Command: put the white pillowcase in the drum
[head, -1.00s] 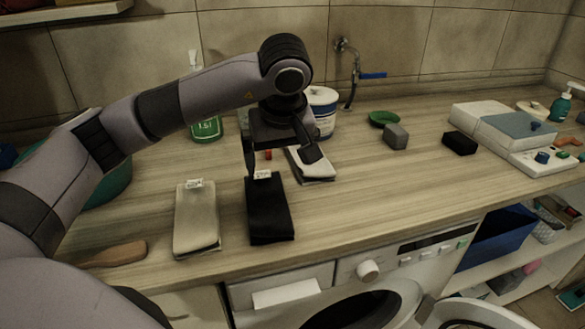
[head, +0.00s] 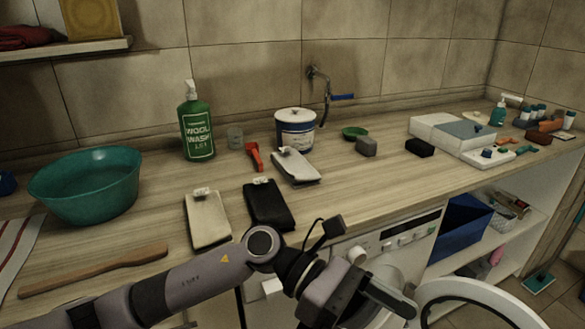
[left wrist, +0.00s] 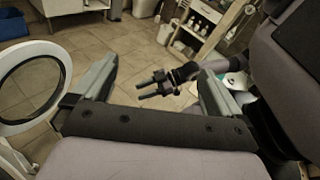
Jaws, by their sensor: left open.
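A whitish folded cloth (head: 296,167), likely the white pillowcase, lies at the back of the counter. A black folded cloth (head: 268,205) and a cream folded cloth (head: 207,219) lie nearer the front. The washing machine's round door (head: 482,300) is swung open; its rim also shows in the left wrist view (left wrist: 62,72). My left arm covers much of the drum opening. My left gripper (head: 385,305) is in front of the machine, below the counter edge; in the left wrist view it is open and empty (left wrist: 158,68). My right gripper (left wrist: 155,87) appears beyond, small, its fingers apart.
A teal basin (head: 87,184), wooden paddle (head: 95,271), green wool-wash bottle (head: 197,130), white-blue tub (head: 295,130) and red-orange object (head: 254,156) are on the counter. Boxes (head: 450,133) stand at right. A shelf with a blue bin (head: 462,224) is beside the machine.

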